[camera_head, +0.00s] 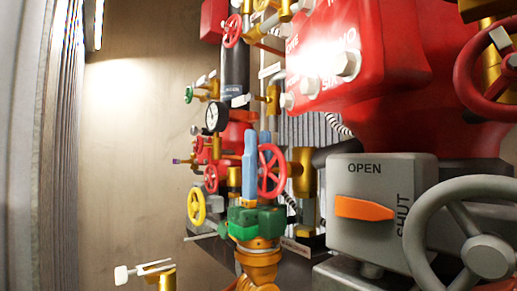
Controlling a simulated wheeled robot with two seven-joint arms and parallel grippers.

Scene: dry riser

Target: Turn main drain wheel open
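Several handwheels show, and no readable label marks one as the main drain wheel. A red wheel (271,170) stands upright near the middle, on a brass valve (302,172). My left gripper (257,138), with blue fingers on a green body, points up just left of this red wheel. The fingers appear close together and overlap in this view; I cannot tell whether they touch the wheel or what gap lies between them. A yellow wheel (196,206) and a smaller red wheel (210,179) are farther left. My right gripper is not in view.
A grey box (380,172) with OPEN and SHUT markings and an orange pointer stands at right, beside a large grey wheel (486,256). A red housing (365,55) fills the upper right. A gauge (215,117) is behind. Bare wall (125,160) lies left.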

